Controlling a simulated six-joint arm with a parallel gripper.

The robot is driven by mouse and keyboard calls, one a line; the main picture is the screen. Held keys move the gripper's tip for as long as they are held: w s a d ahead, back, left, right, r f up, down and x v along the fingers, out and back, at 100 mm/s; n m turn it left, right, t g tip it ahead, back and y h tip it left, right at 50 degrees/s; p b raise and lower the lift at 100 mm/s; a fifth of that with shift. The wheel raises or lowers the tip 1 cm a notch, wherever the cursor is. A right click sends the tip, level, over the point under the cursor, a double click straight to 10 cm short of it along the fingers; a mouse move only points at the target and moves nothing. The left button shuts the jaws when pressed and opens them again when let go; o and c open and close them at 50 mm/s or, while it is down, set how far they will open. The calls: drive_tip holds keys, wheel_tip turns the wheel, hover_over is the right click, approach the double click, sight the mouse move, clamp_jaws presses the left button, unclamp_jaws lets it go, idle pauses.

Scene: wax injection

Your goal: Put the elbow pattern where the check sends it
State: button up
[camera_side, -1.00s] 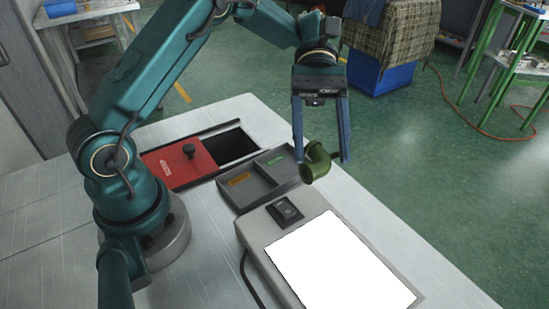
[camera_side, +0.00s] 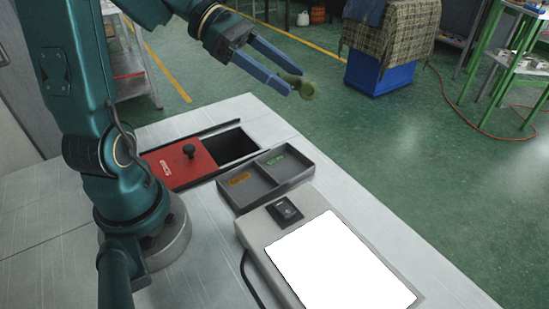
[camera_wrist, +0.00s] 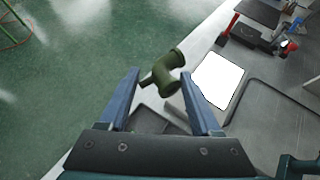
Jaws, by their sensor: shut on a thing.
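The elbow pattern (camera_side: 307,90) is a green bent tube with a flared end. My gripper (camera_side: 289,82) is shut on it and holds it in the air, high above the far edge of the table. The wrist view shows the elbow pattern (camera_wrist: 165,72) between the tips of my two blue fingers. A dark grey tray (camera_side: 232,205) with two compartments sits on the table below. Its left compartment has an orange label (camera_side: 239,179) and its right one a green label (camera_side: 275,160); the lettering is too small to read. Both compartments look empty.
A lit white panel (camera_side: 340,265) on a grey box with a black switch (camera_side: 285,210) stands in front of the tray. A red sliding lid (camera_side: 180,165) with a black knob lies beside a dark open slot (camera_side: 232,147). Bare table (camera_side: 375,215) lies to the right.

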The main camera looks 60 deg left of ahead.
drive_tip(key=m+g+h, duration=0.2)
drive_tip(key=m, duration=0.3)
hover_over(276, 162)
wheel_tip(276, 162, down, 15)
drive_tip(key=shift+f, duration=2.45)
drive_tip(key=shift+f, duration=0.1)
drive_tip(key=shift+f, duration=0.15)
drive_tip(key=o, duration=1.2)
